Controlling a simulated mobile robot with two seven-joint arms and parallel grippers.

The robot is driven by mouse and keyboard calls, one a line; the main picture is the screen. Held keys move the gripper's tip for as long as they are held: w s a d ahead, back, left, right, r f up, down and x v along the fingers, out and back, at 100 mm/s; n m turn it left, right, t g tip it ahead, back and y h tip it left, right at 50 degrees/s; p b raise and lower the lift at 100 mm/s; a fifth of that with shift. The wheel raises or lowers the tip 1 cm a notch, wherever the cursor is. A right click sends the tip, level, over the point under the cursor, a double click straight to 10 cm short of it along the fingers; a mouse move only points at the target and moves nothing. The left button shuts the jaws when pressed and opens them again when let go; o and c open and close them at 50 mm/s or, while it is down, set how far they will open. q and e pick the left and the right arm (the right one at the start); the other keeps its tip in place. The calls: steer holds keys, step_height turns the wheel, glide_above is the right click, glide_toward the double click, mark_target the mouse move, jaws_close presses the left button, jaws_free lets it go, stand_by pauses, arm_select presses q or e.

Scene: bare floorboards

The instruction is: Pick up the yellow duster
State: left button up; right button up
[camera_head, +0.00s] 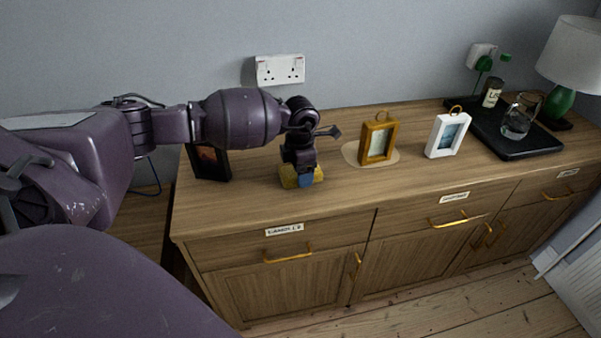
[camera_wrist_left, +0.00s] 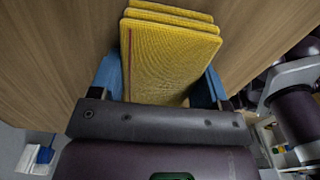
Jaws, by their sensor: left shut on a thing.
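The yellow duster (camera_wrist_left: 168,58) is a stack of yellow cloth layers with a dark red line along one side, seen in the left wrist view. My left gripper (camera_wrist_left: 162,82) has its blue fingers on either side of it and is shut on it. In the head view the yellow duster (camera_head: 289,176) shows at the sideboard top, partly hidden behind my left gripper (camera_head: 305,180). I cannot tell whether it touches the wood. My right gripper is not in view.
The wooden sideboard (camera_head: 240,203) holds a dark picture frame (camera_head: 209,163) to the left, a gold frame (camera_head: 378,141) on a beige mat, and a white frame (camera_head: 447,135). A black tray (camera_head: 541,146) with a glass jug and bottle, and a lamp (camera_head: 577,55), stand right.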

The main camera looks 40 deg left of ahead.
arm_select(q)
steer(key=shift+r, duration=0.3)
step_height(320, 180, up, 19)
steer(key=p, duration=0.2)
steer(key=shift+r, duration=0.2)
steer(key=shift+o, duration=0.9)
steer(key=shift+c, duration=0.5)
